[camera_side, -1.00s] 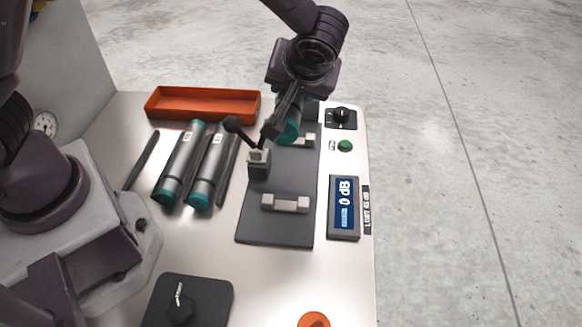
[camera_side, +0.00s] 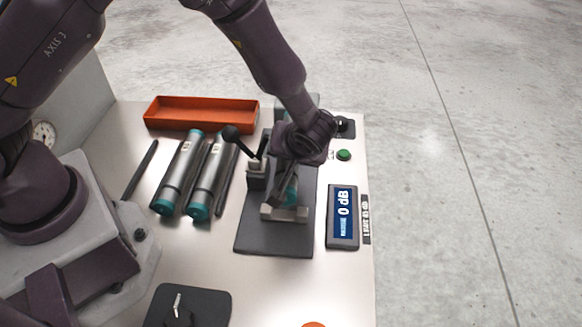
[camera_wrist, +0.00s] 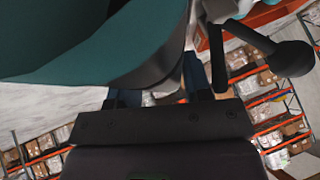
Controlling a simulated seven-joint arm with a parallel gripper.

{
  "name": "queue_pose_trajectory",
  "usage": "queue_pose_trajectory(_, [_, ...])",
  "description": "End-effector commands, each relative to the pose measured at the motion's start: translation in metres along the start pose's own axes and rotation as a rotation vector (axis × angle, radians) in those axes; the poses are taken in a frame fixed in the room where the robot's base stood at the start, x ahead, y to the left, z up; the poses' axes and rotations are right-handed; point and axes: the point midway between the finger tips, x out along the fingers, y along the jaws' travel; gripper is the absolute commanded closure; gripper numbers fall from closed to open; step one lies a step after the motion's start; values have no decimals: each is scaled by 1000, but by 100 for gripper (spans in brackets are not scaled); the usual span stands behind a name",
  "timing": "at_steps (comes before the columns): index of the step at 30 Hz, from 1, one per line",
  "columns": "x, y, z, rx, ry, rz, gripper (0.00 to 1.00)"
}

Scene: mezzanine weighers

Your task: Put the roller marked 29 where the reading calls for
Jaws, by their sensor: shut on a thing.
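My gripper (camera_side: 284,192) is shut on a teal-ended roller (camera_side: 292,190), mostly hidden behind the wrist. The roller is low over the dark test plate (camera_side: 270,243), close to the pale front support (camera_side: 285,214); I cannot tell whether it touches. Its teal end (camera_wrist: 90,45) fills the upper left of the wrist view. Its mark is not visible. Two grey rollers with teal ends, a left one (camera_side: 178,175) and a right one (camera_side: 208,178), lie side by side left of the plate; their labels are too small to read. The display (camera_side: 343,215) reads 0 dB.
A black-knobbed lever (camera_side: 232,135) stands at the plate's left edge and shows in the wrist view (camera_wrist: 290,57). An empty orange tray (camera_side: 200,113) lies at the back. A green button (camera_side: 344,155) is at right. A dark pad with a switch (camera_side: 178,305) is in front.

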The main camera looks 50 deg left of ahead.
Motion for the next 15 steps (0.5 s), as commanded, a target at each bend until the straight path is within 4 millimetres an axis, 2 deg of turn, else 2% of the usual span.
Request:
queue_pose_trajectory(12, [36, 14, 24, 0, 2, 0, 98])
queue_pose_trajectory(15, [39, 15, 26, -2, 2, 2, 98])
